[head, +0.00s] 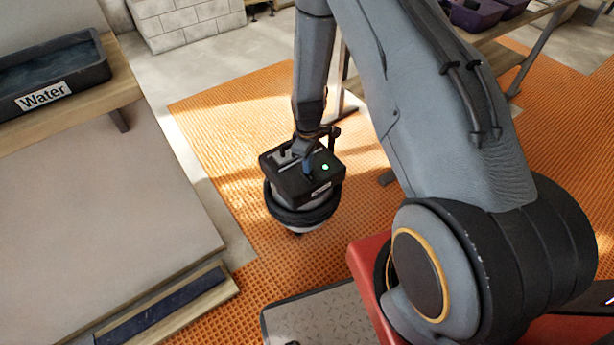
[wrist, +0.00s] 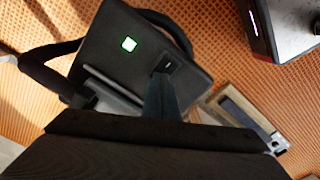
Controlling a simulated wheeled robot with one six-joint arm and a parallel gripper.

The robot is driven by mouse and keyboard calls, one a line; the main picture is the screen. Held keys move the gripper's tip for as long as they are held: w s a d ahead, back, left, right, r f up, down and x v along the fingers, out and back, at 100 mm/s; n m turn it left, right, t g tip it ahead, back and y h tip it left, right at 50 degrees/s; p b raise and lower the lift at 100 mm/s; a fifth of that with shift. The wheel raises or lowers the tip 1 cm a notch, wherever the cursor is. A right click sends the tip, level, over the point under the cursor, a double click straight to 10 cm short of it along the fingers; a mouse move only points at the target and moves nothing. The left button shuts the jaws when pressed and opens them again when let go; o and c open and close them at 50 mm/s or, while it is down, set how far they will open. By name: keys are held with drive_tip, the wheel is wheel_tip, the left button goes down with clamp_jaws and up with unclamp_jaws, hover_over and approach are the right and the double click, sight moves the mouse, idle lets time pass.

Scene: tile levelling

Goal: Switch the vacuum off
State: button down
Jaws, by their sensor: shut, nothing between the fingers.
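The vacuum (head: 303,190) stands on the orange matting in the middle of the head view, a round body with a black ring and a black box-shaped top. A green light (head: 325,167) glows on that top, and it also shows in the wrist view (wrist: 128,44). A dark switch plate (wrist: 168,66) sits on the top beside the light. My gripper (head: 307,172) is shut and points down at the vacuum's top. In the wrist view its fingertips (wrist: 162,84) are at the switch plate and partly cover it; whether they touch it, I cannot tell.
A black tub labelled Water (head: 50,75) stands on a wooden shelf at the left. A large pale slab (head: 100,205) lies below it. Pale blocks (head: 185,20) stand at the back. A wooden bench with purple bins (head: 478,14) is at the upper right.

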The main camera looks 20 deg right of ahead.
drive_tip(key=shift+f, duration=0.55)
idle(0.4)
wheel_tip(320, 180, up, 7)
drive_tip(key=p, duration=0.4)
idle(0.4)
idle(0.3)
